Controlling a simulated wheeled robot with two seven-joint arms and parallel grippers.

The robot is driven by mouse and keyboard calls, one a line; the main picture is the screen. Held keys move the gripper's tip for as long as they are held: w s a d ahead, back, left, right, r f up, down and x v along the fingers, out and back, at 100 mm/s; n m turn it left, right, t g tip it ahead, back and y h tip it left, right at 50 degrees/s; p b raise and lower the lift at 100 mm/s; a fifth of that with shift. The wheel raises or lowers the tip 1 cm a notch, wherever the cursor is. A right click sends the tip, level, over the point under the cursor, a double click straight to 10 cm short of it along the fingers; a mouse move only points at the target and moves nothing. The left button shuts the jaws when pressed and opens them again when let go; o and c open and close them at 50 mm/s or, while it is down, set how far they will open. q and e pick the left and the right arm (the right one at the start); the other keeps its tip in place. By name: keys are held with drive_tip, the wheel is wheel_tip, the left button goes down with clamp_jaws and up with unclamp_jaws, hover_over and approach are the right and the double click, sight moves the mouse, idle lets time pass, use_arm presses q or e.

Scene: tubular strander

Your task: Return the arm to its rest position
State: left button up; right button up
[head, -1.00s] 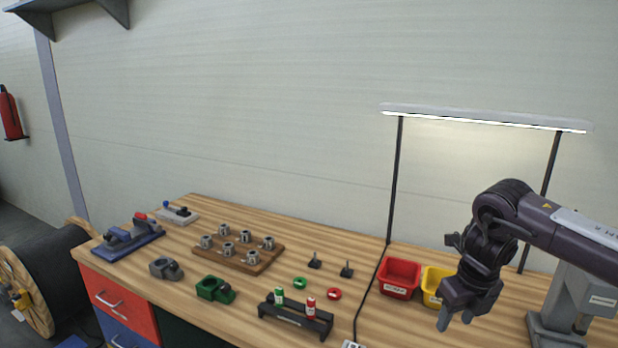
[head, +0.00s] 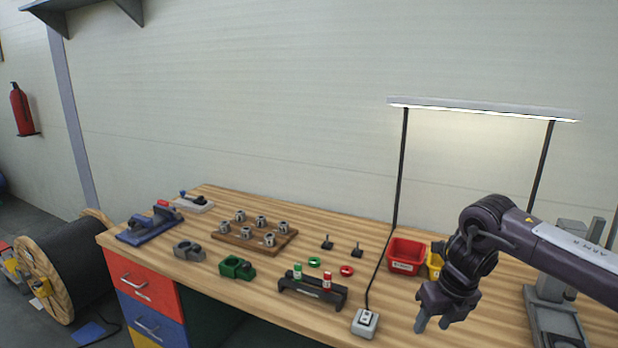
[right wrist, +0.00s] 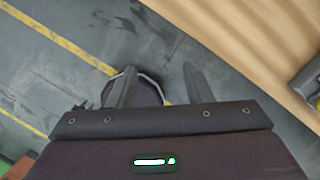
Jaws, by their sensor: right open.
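My right gripper (head: 433,322) hangs at the right of the head view, its fingers pointing down in front of the yellow bin. It is open and empty. A dark round thing with a pale rim lies behind the left finger. My left gripper is not in view.
The wooden bench (head: 300,225) carries a red bin (head: 405,257), a yellow bin (head: 434,262), a black rack (head: 312,291), a switch box (head: 365,323) and a wooden block with metal parts (head: 240,236). A lamp frame (head: 402,170) and a grey stand (head: 556,305) rise at the right.

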drive_tip(key=w+a+f+m+t+y, duration=0.1)
drive_tip(key=w+a+f+m+y, duration=0.2)
drive_tip(key=a+f, duration=0.4)
drive_tip(key=a+f+m+y, duration=0.2)
drive_tip(key=a+f+m, duration=0.2)
drive_tip(key=a+f, duration=0.4)
drive_tip(key=s+a+f+m+t, duration=0.1)
drive_tip(key=s+f+m+t, duration=0.3)
drive_tip(key=f+m, duration=1.1)
drive_tip(key=s+d+f+m+g+h, duration=0.1)
drive_tip(key=s+d+f+m, duration=0.2)
drive_tip(key=s+f, duration=0.65)
drive_tip(key=s+d+f+m+g+h, duration=0.1)
drive_tip(key=s+d+f+m+h, duration=0.15)
drive_tip(key=s+f, duration=0.7)
drive_tip(key=s+d+f+m+g+h, duration=0.1)
drive_tip(key=s+d+f+m, duration=0.3)
drive_tip(key=s+f, duration=0.5)
drive_tip(key=s+d+m+g+h, duration=0.1)
drive_tip(key=s+d+m, duration=0.1)
drive_tip(key=s, duration=0.8)
drive_tip(key=s+d+f+m+g+h, duration=0.1)
drive_tip(key=s+d+m+g, duration=0.1)
drive_tip(key=s, duration=0.8)
drive_tip(key=shift+f, duration=0.3)
